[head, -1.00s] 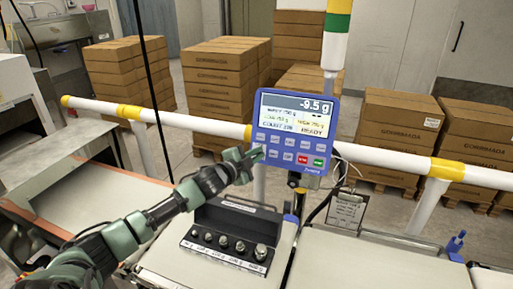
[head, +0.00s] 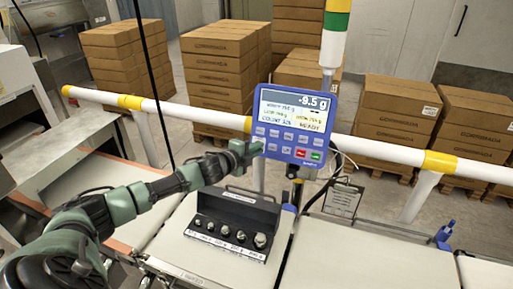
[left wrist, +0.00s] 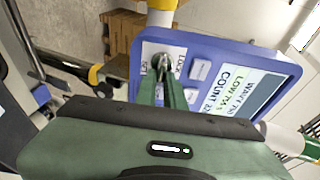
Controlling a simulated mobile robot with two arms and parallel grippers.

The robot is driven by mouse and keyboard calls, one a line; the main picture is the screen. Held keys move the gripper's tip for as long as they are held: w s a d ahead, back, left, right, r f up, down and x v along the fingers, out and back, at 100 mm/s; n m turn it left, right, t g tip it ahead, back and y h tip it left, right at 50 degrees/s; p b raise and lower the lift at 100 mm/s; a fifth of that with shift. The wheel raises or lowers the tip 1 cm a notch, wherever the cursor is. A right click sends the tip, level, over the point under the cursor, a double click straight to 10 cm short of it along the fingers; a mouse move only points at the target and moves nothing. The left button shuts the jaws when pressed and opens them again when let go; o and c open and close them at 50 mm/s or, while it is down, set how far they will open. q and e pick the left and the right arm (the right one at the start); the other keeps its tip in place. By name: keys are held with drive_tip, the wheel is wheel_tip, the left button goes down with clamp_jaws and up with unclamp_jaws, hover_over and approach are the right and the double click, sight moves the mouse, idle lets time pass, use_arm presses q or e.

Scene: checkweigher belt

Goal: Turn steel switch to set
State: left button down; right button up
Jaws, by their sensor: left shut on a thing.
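The blue indicator panel (head: 325,166) stands on a post at the belt, its screen reading -9.5 g. My left gripper (head: 251,150) is at the panel's left side edge. In the left wrist view the steel switch (left wrist: 160,62) sits on a white label plate (left wrist: 149,50) on the panel's side (left wrist: 203,42), with lettering on both sides of the switch. My left gripper (left wrist: 166,76) is shut on the switch, and its green fingers partly hide it. Which lettering the switch points at is hard to tell. My right gripper is not in view.
An open black case (head: 236,213) of steel weights lies on the belt below my arm. A white and yellow rail (head: 385,149) runs behind the panel. A clipboard (head: 342,200) hangs at the right. Stacked cartons (head: 218,75) stand behind the rail.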

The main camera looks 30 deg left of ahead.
use_arm(q)
drive_tip(key=c, duration=1.5)
unclamp_jaws()
drive_tip(key=b+v, duration=0.3)
drive_tip(key=v, duration=0.4)
drive_tip(key=shift+s, duration=0.4)
drive_tip(key=shift+d, duration=0.1)
